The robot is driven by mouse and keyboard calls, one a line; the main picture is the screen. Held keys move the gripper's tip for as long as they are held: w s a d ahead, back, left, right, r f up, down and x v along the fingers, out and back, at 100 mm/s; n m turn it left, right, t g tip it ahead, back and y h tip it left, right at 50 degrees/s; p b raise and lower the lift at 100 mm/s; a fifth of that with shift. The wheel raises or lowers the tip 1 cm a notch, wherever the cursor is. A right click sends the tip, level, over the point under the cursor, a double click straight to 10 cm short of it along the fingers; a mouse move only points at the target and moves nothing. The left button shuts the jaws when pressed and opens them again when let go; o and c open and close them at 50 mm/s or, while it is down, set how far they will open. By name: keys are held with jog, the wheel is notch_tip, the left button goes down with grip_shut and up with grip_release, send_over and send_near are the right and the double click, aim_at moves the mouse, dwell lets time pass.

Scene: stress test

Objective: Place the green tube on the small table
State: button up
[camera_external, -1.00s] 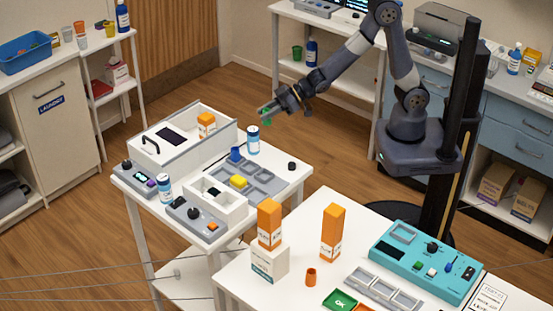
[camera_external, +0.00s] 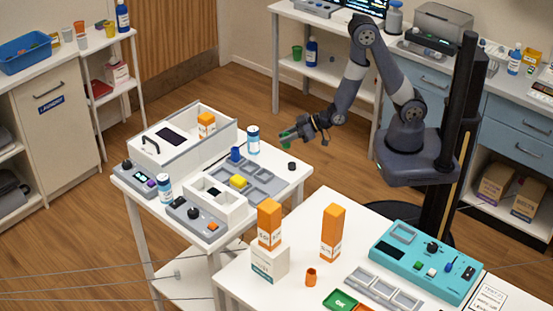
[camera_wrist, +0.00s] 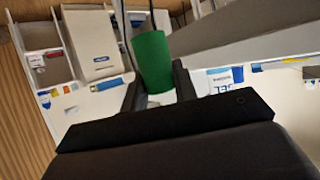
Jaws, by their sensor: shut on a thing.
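The green tube (camera_external: 286,145) is held in my gripper (camera_external: 291,138) in the external view. The gripper is shut on it, in the air above the far right corner of the smaller white table (camera_external: 301,172). In the wrist view the green tube (camera_wrist: 152,62) stands out from between the dark fingers (camera_wrist: 156,88); its lower end is hidden. Much of the smaller table's top is covered by devices, trays and bottles.
A grey tray with a yellow block (camera_external: 239,181), a blue cup (camera_external: 236,154), a blue-white bottle (camera_external: 253,140) and a black knob (camera_external: 291,166) are on the smaller table. A larger white table (camera_external: 380,215) with orange boxes and a teal panel (camera_external: 428,262) stands nearer the camera.

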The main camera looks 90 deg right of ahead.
notch_tip(320, 180, up, 13)
jog(key=w+a+n+g+y, duration=0.1)
jog(key=w+a+n+y, duration=0.2)
jog(key=a, duration=0.8)
jog(key=w+a+n+g+y, duration=0.1)
jog(key=w+a+n+y, duration=0.2)
jog(key=a, duration=0.7)
jog(key=s+a+f+n+g+y, duration=0.1)
jog(key=a+f, duration=0.1)
jog(key=a, duration=0.6)
jog(key=s+a+f+n+g+y, duration=0.1)
jog(key=s+a+f+n+y, duration=0.1)
jog(key=a, duration=0.6)
jog(key=s+a+f+n+g+y, duration=0.1)
jog(key=a+n, duration=0.1)
jog(key=a, duration=0.6)
jog(key=shift+s+a+f+g+y, duration=0.3)
jog(key=shift+f, duration=0.1)
jog(key=shift+f+b, duration=1.2)
jog(key=shift+f, duration=3.6)
